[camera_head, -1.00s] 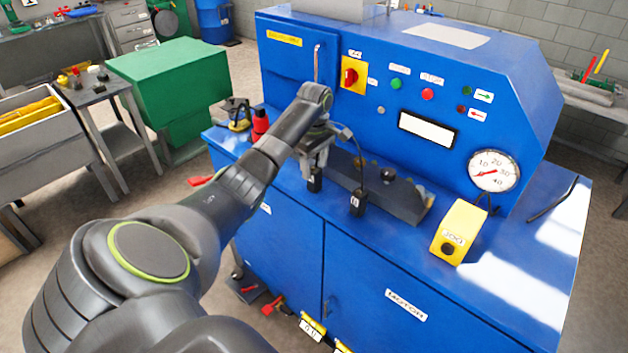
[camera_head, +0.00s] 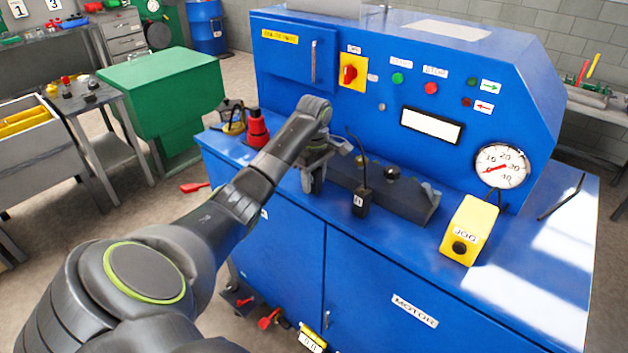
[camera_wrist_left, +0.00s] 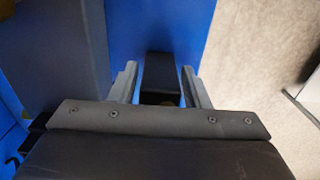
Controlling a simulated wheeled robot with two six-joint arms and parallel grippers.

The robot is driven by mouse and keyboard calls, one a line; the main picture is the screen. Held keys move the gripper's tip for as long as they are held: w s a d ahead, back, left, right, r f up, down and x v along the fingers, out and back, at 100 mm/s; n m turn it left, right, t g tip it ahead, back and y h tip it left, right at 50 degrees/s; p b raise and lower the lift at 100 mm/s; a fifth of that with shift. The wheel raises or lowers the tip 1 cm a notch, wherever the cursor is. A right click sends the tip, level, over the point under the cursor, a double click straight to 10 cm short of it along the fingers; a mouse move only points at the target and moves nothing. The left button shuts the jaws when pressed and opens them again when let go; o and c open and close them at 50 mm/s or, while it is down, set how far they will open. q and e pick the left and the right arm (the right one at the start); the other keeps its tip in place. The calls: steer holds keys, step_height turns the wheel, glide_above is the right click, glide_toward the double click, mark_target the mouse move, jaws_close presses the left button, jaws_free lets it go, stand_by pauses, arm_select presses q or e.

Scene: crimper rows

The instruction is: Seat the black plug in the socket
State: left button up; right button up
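A black plug-like block (camera_head: 361,201) with a pale mark and a cable rising from it stands on the blue machine's ledge. My left gripper (camera_head: 313,183) is low over the ledge, left of the marked block. My right gripper is not in view.
A dark sloped fixture with knobs (camera_head: 405,195) lies behind the marked block. A red bottle (camera_head: 257,128) stands left of my left gripper. The blue panel (camera_head: 400,90) rises behind. The ledge between the marked block and yellow box is largely clear.

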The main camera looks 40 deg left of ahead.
arm_select(q)
steer(key=c, duration=0.9)
steer(key=shift+o, duration=0.2)
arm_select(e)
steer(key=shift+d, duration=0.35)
arm_select(q)
steer(key=shift+r, duration=0.1)
